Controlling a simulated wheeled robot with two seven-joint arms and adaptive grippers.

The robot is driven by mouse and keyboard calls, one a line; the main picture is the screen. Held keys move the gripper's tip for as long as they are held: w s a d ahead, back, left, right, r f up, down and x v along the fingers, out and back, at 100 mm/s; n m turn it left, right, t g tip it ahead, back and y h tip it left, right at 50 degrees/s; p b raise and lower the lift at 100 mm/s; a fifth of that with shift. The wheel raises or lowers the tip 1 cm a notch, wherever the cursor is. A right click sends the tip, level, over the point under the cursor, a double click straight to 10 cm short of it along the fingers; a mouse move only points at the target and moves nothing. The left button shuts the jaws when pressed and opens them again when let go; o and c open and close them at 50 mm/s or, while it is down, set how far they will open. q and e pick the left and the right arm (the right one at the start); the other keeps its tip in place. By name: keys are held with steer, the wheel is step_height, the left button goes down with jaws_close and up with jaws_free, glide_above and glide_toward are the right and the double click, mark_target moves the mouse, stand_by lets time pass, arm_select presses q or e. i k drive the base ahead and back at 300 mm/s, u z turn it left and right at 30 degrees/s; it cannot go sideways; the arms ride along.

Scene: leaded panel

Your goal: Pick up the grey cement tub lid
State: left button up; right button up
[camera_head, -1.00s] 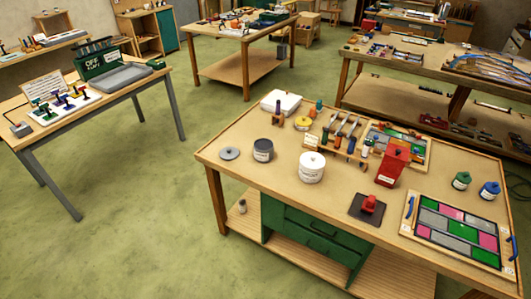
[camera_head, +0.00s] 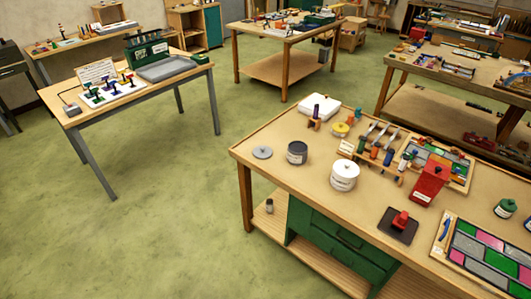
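The grey lid (camera_head: 262,152), a flat disc with a small knob, lies on the wooden workbench (camera_head: 290,178) near its left corner. Just right of it stands a dark grey tub (camera_head: 297,153) with a pale label, apart from the lid. Whether the tub is open on top is hard to tell at this size. Neither of my grippers is in view.
A white lidded pot (camera_head: 344,176) stands right of the dark tub. A tool rack (camera_head: 375,148), a red box (camera_head: 429,184) and a leaded panel (camera_head: 490,252) fill the bench's right side. Open green floor (camera_head: 150,235) lies left of the bench.

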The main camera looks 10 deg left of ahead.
mark_target(261, 152)
steer(key=u, duration=0.75)
steer(key=i, duration=1.6)
steer(key=z, duration=1)
steer(key=i, duration=0.65)
steer(key=z, duration=0.65)
